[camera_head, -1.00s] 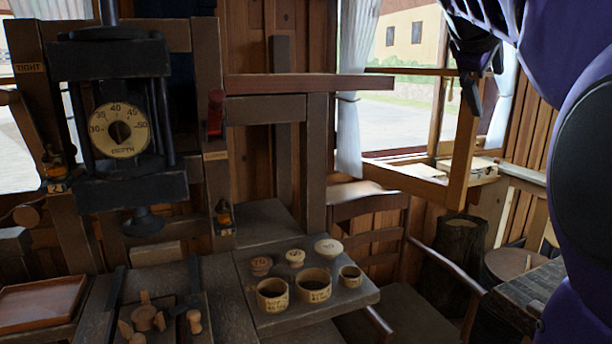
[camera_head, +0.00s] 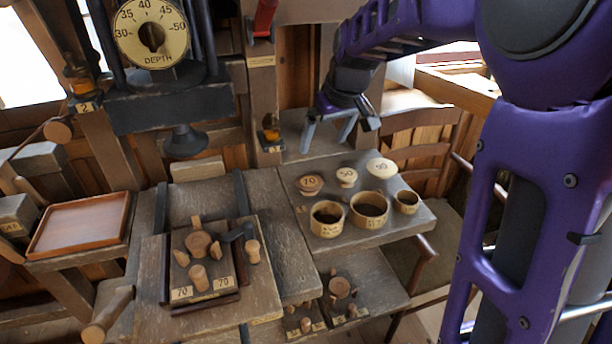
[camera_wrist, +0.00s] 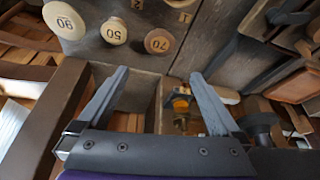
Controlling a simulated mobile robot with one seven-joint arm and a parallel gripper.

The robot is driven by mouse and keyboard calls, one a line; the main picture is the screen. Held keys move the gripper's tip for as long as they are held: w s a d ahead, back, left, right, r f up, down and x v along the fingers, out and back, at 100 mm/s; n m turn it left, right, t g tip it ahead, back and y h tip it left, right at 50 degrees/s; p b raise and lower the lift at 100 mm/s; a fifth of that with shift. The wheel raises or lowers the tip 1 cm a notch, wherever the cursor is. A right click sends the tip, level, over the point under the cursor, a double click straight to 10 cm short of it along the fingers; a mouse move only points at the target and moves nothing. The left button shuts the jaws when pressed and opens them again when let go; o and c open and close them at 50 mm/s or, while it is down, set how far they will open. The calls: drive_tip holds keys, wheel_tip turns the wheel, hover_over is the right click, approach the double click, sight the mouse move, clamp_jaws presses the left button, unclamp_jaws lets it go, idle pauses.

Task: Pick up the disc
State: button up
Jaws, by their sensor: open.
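Three round wooden pieces with numbered tops stand at the back of the grey side shelf: 70 (camera_head: 310,185), 50 (camera_head: 346,177) and a paler 90 (camera_head: 381,168). In the wrist view they lie along the top: 90 (camera_wrist: 65,20), 50 (camera_wrist: 113,31) and 70 (camera_wrist: 159,41). I cannot tell which one is meant by the disc. Another round wooden disc (camera_head: 198,243) sits in the dark fixture on the bench. My gripper (camera_head: 325,146) is open and empty, fingers down, above and behind the shelf pieces. In the wrist view, its fingertips (camera_wrist: 159,73) are apart, with nothing between them.
The depth press (camera_head: 152,40) and a wooden post (camera_head: 262,100) rise to the left. A brown tray (camera_head: 80,224) lies far left. A chair (camera_head: 425,150) stands behind the shelf.

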approach(310, 182)
drive_tip(key=shift+x, duration=3.6)
drive_tip(key=c, duration=1)
